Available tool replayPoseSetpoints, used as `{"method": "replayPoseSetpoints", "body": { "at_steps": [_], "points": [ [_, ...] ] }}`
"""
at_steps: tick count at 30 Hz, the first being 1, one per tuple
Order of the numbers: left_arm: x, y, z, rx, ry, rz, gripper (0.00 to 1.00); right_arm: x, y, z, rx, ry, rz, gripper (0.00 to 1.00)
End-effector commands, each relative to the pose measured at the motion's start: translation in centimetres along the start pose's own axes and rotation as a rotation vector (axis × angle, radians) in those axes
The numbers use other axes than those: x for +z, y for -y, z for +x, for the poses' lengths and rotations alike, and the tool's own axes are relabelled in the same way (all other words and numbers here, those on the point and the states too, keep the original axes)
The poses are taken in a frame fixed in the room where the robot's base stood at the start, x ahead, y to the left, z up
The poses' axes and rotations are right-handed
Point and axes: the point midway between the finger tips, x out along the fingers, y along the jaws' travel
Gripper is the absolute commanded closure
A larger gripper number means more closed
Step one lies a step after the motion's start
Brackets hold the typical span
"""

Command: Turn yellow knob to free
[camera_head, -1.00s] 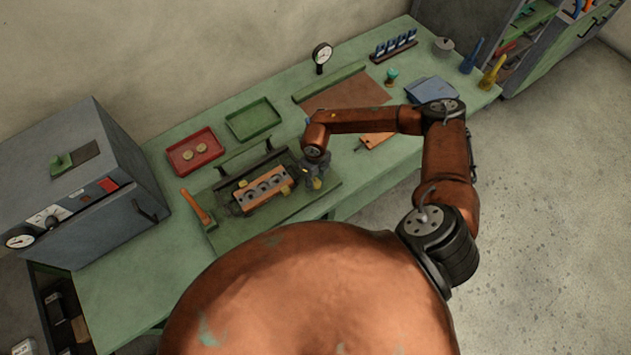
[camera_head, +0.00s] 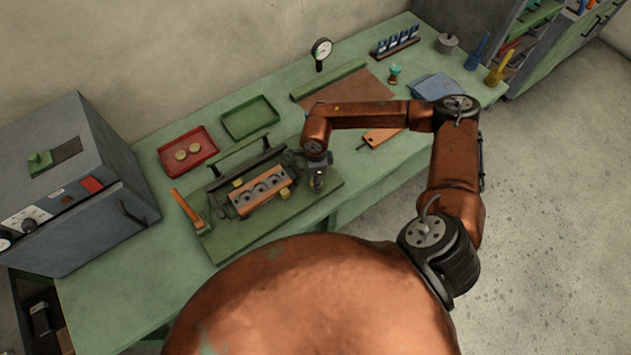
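The roll device, an orange-brown bar (camera_head: 262,190) with several round recesses, sits on a green base plate (camera_head: 240,237) on the bench. My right gripper (camera_head: 318,180) points down at the right end of the device, over the base plate. A little yellow, probably the yellow knob, shows at its fingertips; the gripper hides most of it. Whether the fingers are closed on it is too small to tell. My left gripper is out of view.
An orange-handled lever (camera_head: 186,208) stands at the device's left. Behind are a red tray (camera_head: 205,155) with two round pieces and an empty green tray (camera_head: 265,124). A grey box machine (camera_head: 75,190) stands left.

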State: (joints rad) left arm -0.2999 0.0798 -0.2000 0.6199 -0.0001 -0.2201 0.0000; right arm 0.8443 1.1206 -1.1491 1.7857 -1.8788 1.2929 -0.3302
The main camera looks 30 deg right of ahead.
Motion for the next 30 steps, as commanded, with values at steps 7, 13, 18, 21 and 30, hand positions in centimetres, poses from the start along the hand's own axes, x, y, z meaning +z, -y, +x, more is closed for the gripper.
{"method": "replayPoseSetpoints", "body": {
  "at_steps": [7, 13, 18, 21, 30],
  "points": [
    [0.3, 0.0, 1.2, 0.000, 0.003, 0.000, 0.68, -0.1, 0.1, 0.1, -0.002, -0.001, -0.119, 0.94],
    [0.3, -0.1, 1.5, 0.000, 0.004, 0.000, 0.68, 0.0, 0.1, 0.0, -0.002, -0.001, -0.165, 0.94],
    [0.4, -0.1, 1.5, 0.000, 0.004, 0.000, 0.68, 0.0, 0.1, -0.1, -0.002, -0.001, -0.177, 0.94],
    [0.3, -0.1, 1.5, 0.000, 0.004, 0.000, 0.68, 0.0, 0.1, -0.1, -0.002, -0.001, -0.178, 0.94],
    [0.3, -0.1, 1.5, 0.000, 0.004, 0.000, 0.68, 0.0, 0.1, -0.1, -0.002, -0.001, -0.177, 0.64]
  ]
}}
